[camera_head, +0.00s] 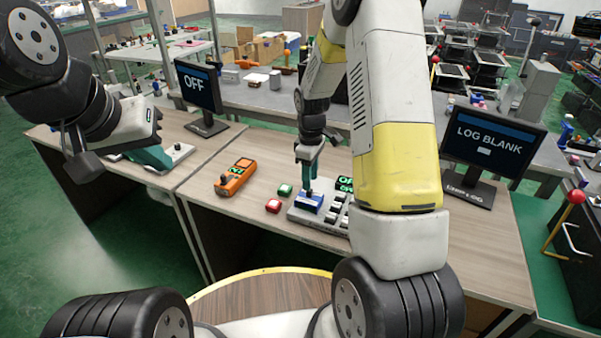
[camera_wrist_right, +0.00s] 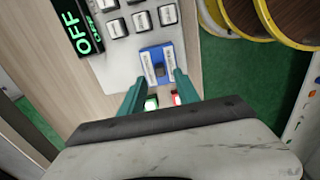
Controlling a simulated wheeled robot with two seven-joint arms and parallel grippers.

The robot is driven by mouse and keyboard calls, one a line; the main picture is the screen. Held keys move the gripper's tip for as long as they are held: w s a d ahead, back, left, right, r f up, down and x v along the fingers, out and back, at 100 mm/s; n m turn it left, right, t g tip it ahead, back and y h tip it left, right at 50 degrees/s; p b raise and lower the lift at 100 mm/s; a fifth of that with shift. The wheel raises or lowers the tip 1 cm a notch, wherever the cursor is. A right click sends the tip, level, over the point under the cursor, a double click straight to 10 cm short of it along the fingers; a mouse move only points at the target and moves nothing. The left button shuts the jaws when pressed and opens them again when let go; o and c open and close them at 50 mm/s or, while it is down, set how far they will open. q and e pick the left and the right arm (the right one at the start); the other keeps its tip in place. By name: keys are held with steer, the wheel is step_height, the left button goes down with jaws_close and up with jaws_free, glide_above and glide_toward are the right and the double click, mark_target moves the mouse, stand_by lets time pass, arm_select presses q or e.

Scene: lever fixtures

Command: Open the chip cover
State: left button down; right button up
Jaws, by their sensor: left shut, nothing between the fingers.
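A blue block with white labels and a dark knob, seemingly the chip cover (camera_head: 309,203), sits at the left end of a grey key panel (camera_head: 318,226). It lies flat in the right wrist view (camera_wrist_right: 156,58). My right gripper (camera_head: 307,180) points down over it. In the right wrist view its teal fingers (camera_wrist_right: 158,82) are apart, one on each side of the block's near end, with nothing held. I cannot tell whether they touch it. My left gripper (camera_head: 158,162) is shut and empty at the left table, beside a grey fixture (camera_head: 181,153).
An orange handheld device (camera_head: 235,178), a green button (camera_head: 285,190) and a red button (camera_head: 273,206) stand left of the panel. Monitors read OFF (camera_head: 199,87) and LOG BLANK (camera_head: 490,138). My right arm hides the panel's right part. Bare wood lies in front.

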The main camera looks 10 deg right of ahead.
mark_target(309, 197)
steer(key=shift+f, duration=2.15)
jaws_close()
